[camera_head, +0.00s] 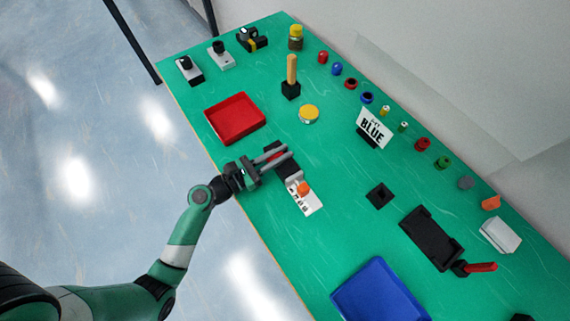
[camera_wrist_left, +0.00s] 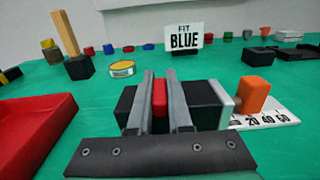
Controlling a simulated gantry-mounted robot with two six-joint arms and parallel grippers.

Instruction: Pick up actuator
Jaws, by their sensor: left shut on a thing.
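The likely actuator is a black-bodied device (camera_head: 283,170) near the table's front edge, with an upright red part at its far left end. In the left wrist view the black body (camera_wrist_left: 205,104) shows on both sides of the fingers. An orange knob (camera_head: 304,188) stands over a white numbered scale plate (camera_head: 308,205) beside it. My left gripper (camera_head: 281,153) is shut on the red part (camera_wrist_left: 160,97), one finger on each side. The lower part of the red piece is hidden by the gripper. My right gripper is not in view.
A red tray (camera_head: 228,137) stands close left of my left gripper. A blue tray (camera_head: 345,302) lies at the front right. A "FIT BLUE" sign (camera_head: 374,129), a black block with a wooden post (camera_head: 291,90) and several small coloured parts stand farther back. Green table surface between them is clear.

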